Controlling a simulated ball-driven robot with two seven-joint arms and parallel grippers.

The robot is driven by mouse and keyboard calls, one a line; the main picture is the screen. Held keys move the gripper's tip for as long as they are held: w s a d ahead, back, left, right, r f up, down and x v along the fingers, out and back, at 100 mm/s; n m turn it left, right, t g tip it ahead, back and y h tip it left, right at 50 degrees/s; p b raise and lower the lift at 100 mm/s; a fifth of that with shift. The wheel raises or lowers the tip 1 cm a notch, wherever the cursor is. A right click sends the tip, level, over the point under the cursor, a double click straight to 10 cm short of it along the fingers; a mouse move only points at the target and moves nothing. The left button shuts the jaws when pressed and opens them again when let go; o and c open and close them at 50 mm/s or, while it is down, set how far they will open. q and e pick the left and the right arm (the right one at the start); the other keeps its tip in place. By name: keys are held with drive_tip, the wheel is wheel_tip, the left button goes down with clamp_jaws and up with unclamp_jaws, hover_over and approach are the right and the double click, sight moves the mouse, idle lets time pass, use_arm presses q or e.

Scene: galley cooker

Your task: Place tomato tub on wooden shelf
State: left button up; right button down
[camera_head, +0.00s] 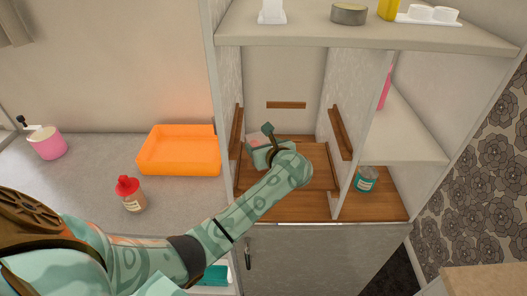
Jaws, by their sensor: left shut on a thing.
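My left arm reaches from the lower left into the tall cabinet compartment. My left gripper (268,148) is at the compartment's back left, just above the wooden shelf (300,200), and is shut on a small pale tub with a pinkish top (256,138), which I take to be the tomato tub. Hand and wrist hide most of the tub, so I cannot tell whether its base touches the wood. The shelf is a brown wooden floor with wooden rails on the side walls. My right gripper is not in view.
A teal tin (366,179) stands in the right compartment, past a divider. An orange tray (180,151), a red-capped bottle (131,195) and a pink pot (46,143) are on the grey counter (85,180). The wooden shelf's front right is clear.

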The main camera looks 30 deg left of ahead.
use_arm(q)
wheel_tip(320, 180, down, 2)
drive_tip(key=shift+f, duration=0.1)
drive_tip(key=o, duration=1.1)
drive_tip(key=v, duration=1.2)
